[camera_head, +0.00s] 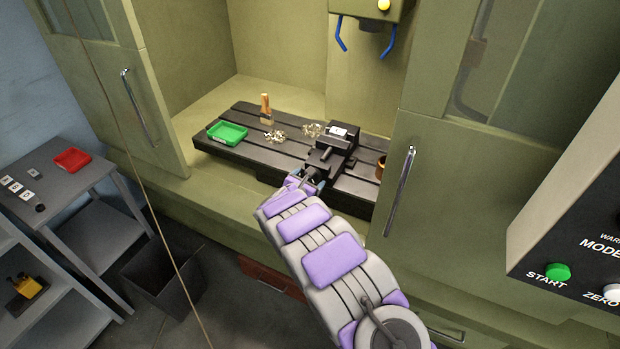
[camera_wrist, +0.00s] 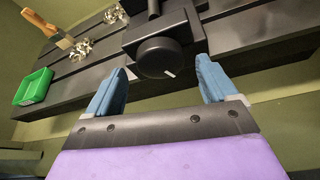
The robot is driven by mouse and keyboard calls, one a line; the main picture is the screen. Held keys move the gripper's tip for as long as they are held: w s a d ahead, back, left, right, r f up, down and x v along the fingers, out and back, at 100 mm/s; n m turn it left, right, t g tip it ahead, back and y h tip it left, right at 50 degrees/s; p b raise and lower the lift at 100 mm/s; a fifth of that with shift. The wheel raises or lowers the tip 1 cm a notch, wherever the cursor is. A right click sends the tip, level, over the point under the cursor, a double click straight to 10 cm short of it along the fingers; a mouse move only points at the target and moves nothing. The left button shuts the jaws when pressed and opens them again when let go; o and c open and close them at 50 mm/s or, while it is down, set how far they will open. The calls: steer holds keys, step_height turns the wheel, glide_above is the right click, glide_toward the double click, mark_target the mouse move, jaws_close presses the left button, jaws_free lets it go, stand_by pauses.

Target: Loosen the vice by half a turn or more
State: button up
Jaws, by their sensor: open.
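The black vice (camera_head: 333,150) stands on the slotted machine table (camera_head: 240,146), with a pale block held at its top. In the wrist view its round dark knob (camera_wrist: 160,57) faces me, with a short white mark at its lower right. My gripper (camera_wrist: 158,84) is open, its two blue fingers spread on either side of and below the knob. I see a gap between each finger and the knob, and nothing is between the fingertips. In the head view my gripper (camera_head: 306,181) is at the front of the vice, and my arm hides part of that area.
A green tray (camera_head: 227,133), a brush (camera_head: 266,109) and metal chips (camera_head: 275,137) lie on the table left of the vice. Open cabinet doors with handles flank the opening; blue nozzles (camera_head: 341,34) hang above.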

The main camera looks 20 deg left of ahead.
steer(key=shift+x, duration=1.2)
steer(key=shift+w+f, duration=0.15)
steer(key=shift+w, duration=0.05)
steer(key=shift+c, duration=0.2)
steer(key=c, duration=1)
steer(key=shift+s+n+p, duration=0.1)
steer(key=shift+n+p, duration=0.2)
steer(key=shift+p, duration=0.45)
